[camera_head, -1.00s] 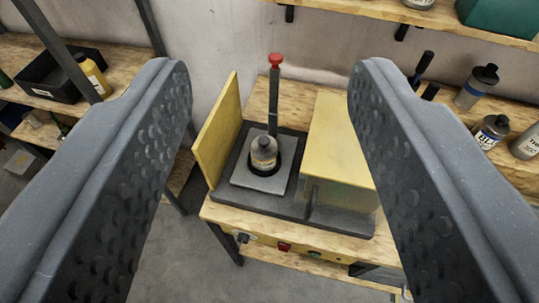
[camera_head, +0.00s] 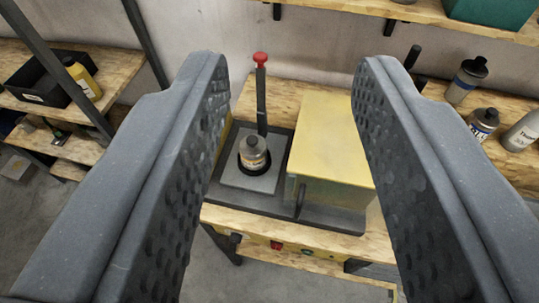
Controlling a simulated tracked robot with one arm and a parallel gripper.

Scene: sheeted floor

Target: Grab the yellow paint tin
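My gripper (camera_head: 291,64) is open and empty. Its two dark, dimpled fingers frame a workbench machine, seen from above and at a distance. Between the fingers, a small grey bottle or tin (camera_head: 253,154) with a yellowish label stands upright in a round holder on the machine's dark base. I cannot tell if this is the paint tin. Neither one touches my gripper.
A yellow box-shaped housing (camera_head: 331,140) sits right of the holder, and a red-knobbed lever (camera_head: 261,95) rises behind it. The black tray (camera_head: 36,77) is on the left shelf. Several bottles, one blue-banded (camera_head: 465,80), stand at right. A green box (camera_head: 492,12) is on the upper shelf.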

